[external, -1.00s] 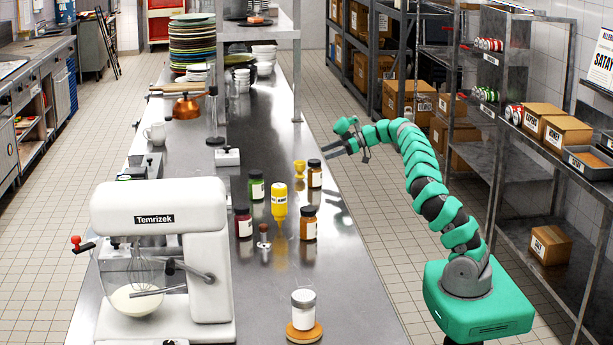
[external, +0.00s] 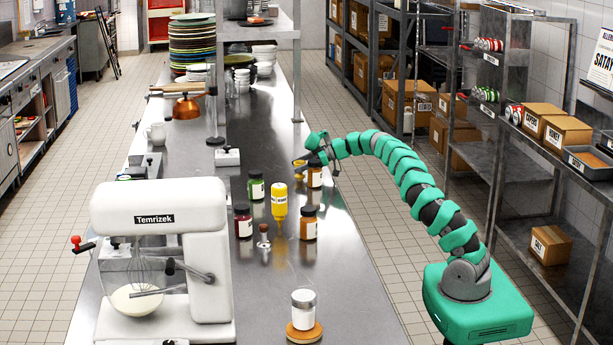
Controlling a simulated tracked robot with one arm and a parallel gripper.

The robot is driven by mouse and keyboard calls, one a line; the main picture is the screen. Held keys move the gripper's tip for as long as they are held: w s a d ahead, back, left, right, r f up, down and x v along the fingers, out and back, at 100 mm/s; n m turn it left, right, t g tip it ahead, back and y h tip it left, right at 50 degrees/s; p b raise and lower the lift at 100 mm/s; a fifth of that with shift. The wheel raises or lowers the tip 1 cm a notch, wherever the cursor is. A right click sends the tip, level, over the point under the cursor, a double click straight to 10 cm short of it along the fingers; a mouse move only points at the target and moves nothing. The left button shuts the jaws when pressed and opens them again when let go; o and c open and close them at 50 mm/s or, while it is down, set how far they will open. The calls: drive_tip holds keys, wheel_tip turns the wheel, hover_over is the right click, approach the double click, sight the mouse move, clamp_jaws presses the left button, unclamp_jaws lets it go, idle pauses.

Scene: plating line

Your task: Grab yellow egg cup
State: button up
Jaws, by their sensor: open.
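The yellow egg cup (external: 299,174) stands on the steel counter (external: 340,290), just left of an amber jar with a white label (external: 315,180).
A yellow squeeze bottle (external: 279,203), a green jar (external: 256,187), a dark red jar (external: 243,224) and another amber jar (external: 309,224) stand nearby. A white mixer (external: 165,215) is at the front left. The counter's right front is mostly clear.

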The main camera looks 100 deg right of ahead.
drive_tip(key=c, duration=1)
drive_tip(key=shift+r, duration=0.1)
drive_tip(key=shift+c, duration=0.2)
